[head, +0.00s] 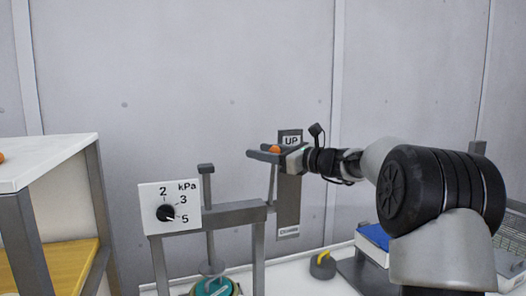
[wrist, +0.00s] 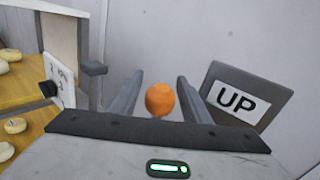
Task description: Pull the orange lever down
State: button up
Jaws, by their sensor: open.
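The orange lever knob (head: 275,149) sits at the top of a thin grey rod beside a grey upright plate (head: 289,205) marked UP at its top, with a smaller label near its bottom. The lever is at the UP end. My gripper (head: 264,155) is open at the knob's height. In the wrist view the orange knob (wrist: 160,99) shows between the two fingers (wrist: 158,98), with a gap on each side. The rod below the knob is mostly hidden there. The UP sign (wrist: 238,101) is right of the fingers.
A white dial panel (head: 170,208) marked kPa stands left of the lever on a grey frame (head: 235,212). A shelf unit (head: 45,163) is at the far left. A yellow and black object (head: 322,265) and a blue item (head: 374,238) lie on the white table at right.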

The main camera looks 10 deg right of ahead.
grip_shut()
jog(key=shift+f, duration=0.1)
